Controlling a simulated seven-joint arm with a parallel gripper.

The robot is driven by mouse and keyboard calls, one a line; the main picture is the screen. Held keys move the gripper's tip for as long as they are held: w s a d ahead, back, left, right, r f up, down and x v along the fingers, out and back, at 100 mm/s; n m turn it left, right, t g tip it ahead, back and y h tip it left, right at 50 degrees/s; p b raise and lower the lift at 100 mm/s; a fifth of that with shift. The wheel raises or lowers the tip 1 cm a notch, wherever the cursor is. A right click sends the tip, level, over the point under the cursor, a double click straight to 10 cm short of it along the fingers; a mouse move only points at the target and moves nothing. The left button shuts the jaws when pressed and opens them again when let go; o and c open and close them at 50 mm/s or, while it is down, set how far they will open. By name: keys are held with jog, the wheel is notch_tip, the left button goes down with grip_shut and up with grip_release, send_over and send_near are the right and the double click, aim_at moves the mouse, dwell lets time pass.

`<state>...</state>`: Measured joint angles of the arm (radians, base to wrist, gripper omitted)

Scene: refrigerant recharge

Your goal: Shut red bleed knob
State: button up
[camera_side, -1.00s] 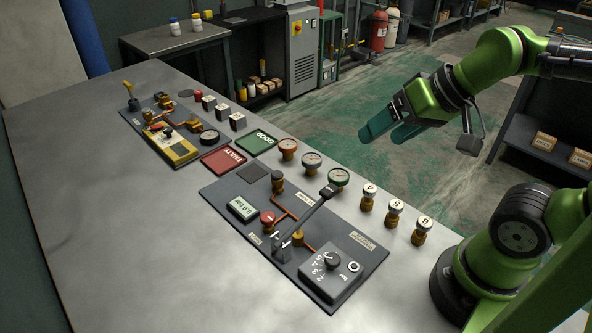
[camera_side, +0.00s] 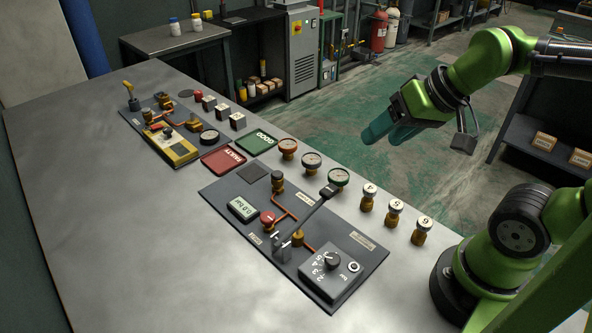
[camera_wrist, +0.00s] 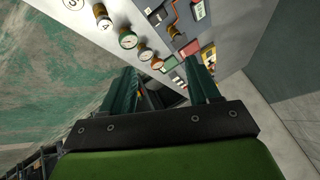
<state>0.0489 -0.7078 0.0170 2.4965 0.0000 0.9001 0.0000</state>
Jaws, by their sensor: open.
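The red bleed knob (camera_side: 267,217) is a small round red knob on the near dark panel (camera_side: 222,196), beside the digital display (camera_side: 242,208) that seems to read 0.0 bar. Copper-coloured pipe runs from it toward brass fittings. My gripper (camera_side: 376,133) is held in the air beyond the table's far right edge, well away from the knob. Its two teal fingers are apart and empty in the wrist view (camera_wrist: 165,85). The knob's turn position is too small to tell.
A lever (camera_side: 313,213) rises across the near panel. A grey dial box (camera_side: 331,271) sits at its front. Gauges (camera_side: 338,178) and numbered brass fittings (camera_side: 395,213) line the table's right edge. Red (camera_side: 223,159) and green (camera_side: 256,142) trays lie behind. The table's left side is clear.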

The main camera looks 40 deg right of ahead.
jog(key=w+f+g, duration=0.2)
jog(key=w, duration=0.1)
jog(key=n+g+y, duration=0.3)
jog(key=n, duration=1.5)
send_near(268, 216)
jog(key=x, duration=0.8)
jog(key=shift+c, duration=0.2)
jog(key=c, duration=1)
